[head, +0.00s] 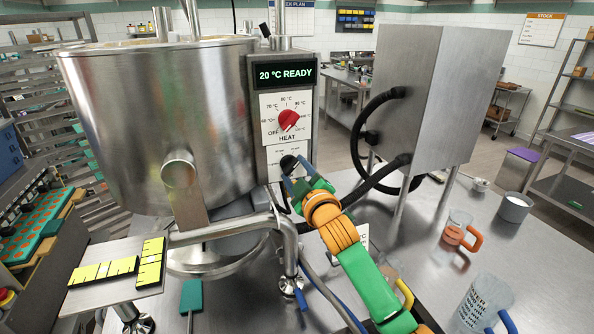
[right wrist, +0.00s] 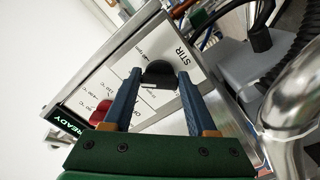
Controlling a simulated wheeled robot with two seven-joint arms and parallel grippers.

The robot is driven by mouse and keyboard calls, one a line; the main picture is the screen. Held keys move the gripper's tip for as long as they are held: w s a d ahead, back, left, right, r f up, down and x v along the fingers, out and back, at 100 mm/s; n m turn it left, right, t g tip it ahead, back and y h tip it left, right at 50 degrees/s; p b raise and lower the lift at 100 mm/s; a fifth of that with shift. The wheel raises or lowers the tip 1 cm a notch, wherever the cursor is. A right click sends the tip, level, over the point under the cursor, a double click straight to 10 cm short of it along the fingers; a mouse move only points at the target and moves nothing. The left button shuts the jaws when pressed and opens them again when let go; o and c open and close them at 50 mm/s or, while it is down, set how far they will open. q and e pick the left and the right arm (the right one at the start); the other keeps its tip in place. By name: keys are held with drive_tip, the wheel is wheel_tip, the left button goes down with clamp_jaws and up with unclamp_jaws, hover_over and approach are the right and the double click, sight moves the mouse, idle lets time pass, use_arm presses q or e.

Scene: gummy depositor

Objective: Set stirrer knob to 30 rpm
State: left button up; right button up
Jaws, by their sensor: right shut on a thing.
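The black stirrer knob (head: 288,162) sits low on the control panel of the steel kettle (head: 165,120), below the red heat knob (head: 289,120). In the right wrist view the stirrer knob (right wrist: 160,72) is beside the STIR label, between the two blue fingers. My right gripper (head: 291,173) is shut on it; it also shows in the right wrist view (right wrist: 160,85). The fingers and green gripper body hide much of the knob's dial, so its setting cannot be read. The display (head: 286,73) reads 20 °C READY. My left gripper is not in view.
A steel box (head: 440,95) with black hoses stands right of the panel. A steel pipe (head: 225,232) runs in front of the kettle.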

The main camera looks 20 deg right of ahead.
drive_tip(key=m, duration=0.2)
drive_tip(key=m+p, duration=0.1)
drive_tip(key=m, duration=0.1)
drive_tip(key=shift+a+r+m, duration=0.1)
drive_tip(key=shift+r+m, duration=0.2)
drive_tip(key=shift+r, duration=0.1)
drive_tip(key=shift+a+f+m+p, duration=0.1)
drive_tip(key=shift+m+p, duration=0.2)
drive_tip(key=shift+m, duration=2)
drive_tip(key=o, duration=1.1)
drive_tip(key=shift+f, duration=0.1)
drive_tip(key=shift+o, duration=1.3)
drive_tip(key=shift+w+f, duration=0.1)
drive_tip(key=shift+w, duration=0.05)
drive_tip(key=shift+f, duration=0.1)
